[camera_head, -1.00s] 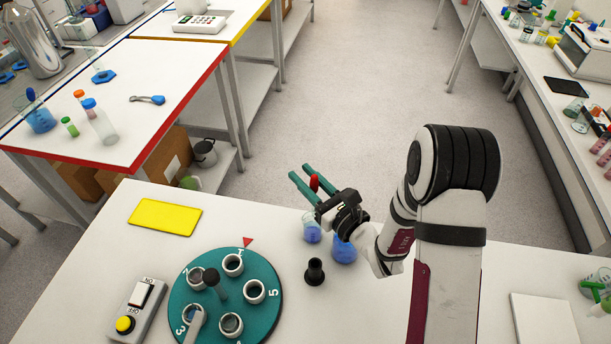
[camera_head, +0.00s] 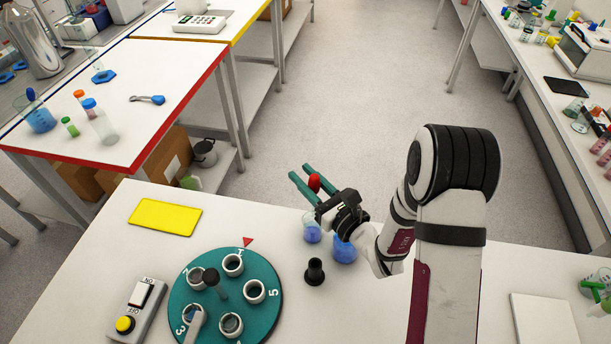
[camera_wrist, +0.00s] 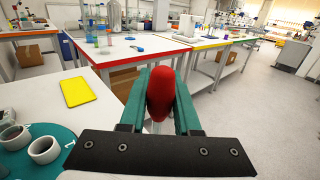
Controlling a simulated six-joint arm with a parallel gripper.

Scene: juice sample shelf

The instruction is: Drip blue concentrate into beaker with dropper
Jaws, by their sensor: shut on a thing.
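My gripper (camera_head: 305,174) is shut on the red bulb of the dropper (camera_head: 314,184), held between its teal fingers. In the wrist view the red bulb (camera_wrist: 161,93) sits between the fingers (camera_wrist: 160,105), with a bit of pale stem below it. The dropper's tip is hidden. A small glass vessel with blue liquid (camera_head: 312,233) stands on the white table just below the gripper. A second glass vessel with darker blue liquid (camera_head: 345,251) stands to its right, partly hidden by my gripper. I cannot tell whether the tip is inside either one.
A black stand (camera_head: 314,272) is close in front of the vessels. A teal numbered carousel (camera_head: 262,314), a switch box (camera_head: 132,316) and a yellow pad (camera_head: 165,217) are to the left. A white plate (camera_head: 545,320) lies at the right.

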